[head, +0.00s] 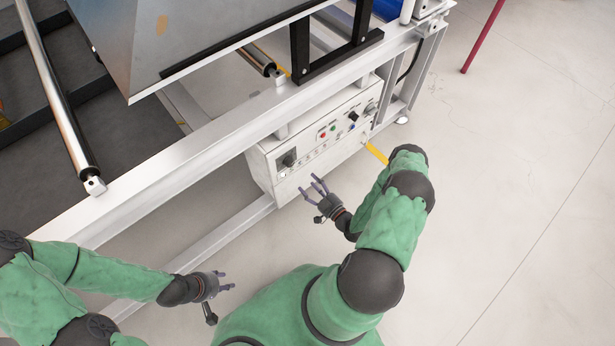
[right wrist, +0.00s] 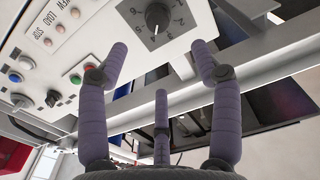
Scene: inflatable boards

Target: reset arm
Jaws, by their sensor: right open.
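My right gripper (head: 317,190) is open and empty in the head view, in front of the left part of the white control box (head: 262,170). In the right wrist view its purple fingers (right wrist: 158,75) are spread, with the box's black rotary knob (right wrist: 157,18) beyond them; no finger appears to be closed on the knob. My left gripper (head: 228,281) is at the lower left in the head view, beside the machine's lower rail. Its fingers point to the right and hold nothing that I can see; how far they are open is too small to tell.
The machine's white frame rail (head: 190,152) runs diagonally across the head view, with a metal roller (head: 60,95) and a large grey panel (head: 185,40) above. Coloured buttons (head: 328,131) sit on the box. The floor (head: 500,200) at right is clear, except a red pole (head: 483,37).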

